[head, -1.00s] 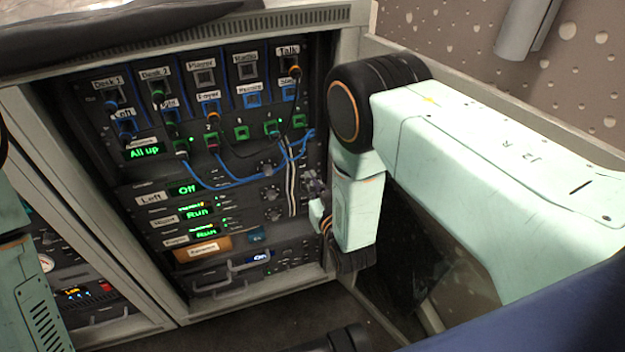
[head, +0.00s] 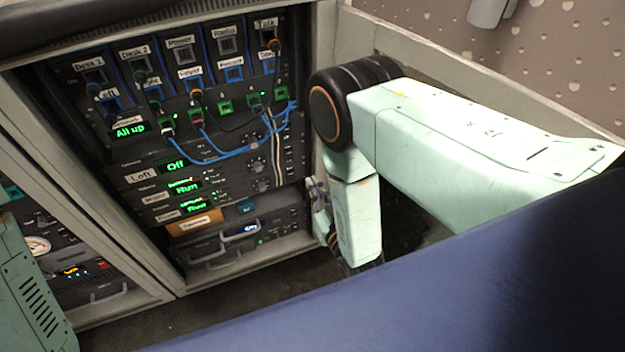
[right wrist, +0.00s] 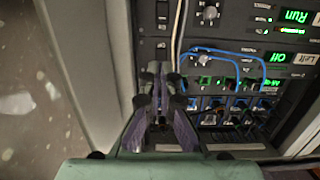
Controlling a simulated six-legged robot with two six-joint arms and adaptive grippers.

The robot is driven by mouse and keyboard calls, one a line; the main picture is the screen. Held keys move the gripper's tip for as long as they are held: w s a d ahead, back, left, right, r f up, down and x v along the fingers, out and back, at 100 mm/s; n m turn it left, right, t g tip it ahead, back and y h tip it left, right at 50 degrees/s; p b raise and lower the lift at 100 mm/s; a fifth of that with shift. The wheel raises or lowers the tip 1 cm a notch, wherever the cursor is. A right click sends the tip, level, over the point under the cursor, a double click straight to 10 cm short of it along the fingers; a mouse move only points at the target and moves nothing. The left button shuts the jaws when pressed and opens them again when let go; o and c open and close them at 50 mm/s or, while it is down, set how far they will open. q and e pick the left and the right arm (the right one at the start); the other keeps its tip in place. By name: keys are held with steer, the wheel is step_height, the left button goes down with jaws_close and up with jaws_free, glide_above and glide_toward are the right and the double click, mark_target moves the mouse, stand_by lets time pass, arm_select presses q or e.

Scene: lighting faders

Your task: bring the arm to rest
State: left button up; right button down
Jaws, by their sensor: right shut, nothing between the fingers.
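My right arm (head: 470,130) comes in from the right and bends down at a black joint beside the rack's right edge. My right gripper (head: 318,205) is partly hidden behind its own forearm in the head view, by the lower right side of the rack. In the right wrist view the gripper (right wrist: 154,72) has its purple-grey fingers shut with nothing between them. The rack panel (right wrist: 225,50) shows upside down beyond the fingertips. Of my left arm only a pale green link (head: 30,290) shows at the lower left; its gripper is out of frame.
The rack holds labelled modules, blue patch cables (head: 235,152), knobs (head: 258,167) and a green "All up" display (head: 130,131). Drawer handles (head: 238,233) stick out low down. A pale side wall (head: 450,70) runs behind my right arm. Dark floor (head: 230,295) lies in front.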

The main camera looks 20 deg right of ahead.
stand_by(0.3)
steer(key=shift+f, duration=0.1)
steer(key=s+d+f+g, duration=0.2)
steer(key=s+f+g, duration=0.3)
steer(key=s, duration=0.4)
steer(key=s+d+f+g, duration=0.1)
steer(key=s+f+g, duration=0.5)
steer(key=s, duration=0.2)
steer(key=s+d+r+g, duration=0.1)
steer(key=s+r+g, duration=0.1)
steer(key=s+r, duration=0.2)
steer(key=s+d+r+g+p, duration=0.1)
steer(key=s+r+g, duration=0.2)
steer(key=s, duration=0.5)
steer(key=shift+s+d+r+m+g, duration=0.2)
steer(key=shift+s+r+m+g, duration=0.15)
steer(key=shift+r, duration=0.3)
steer(key=shift+h, duration=0.3)
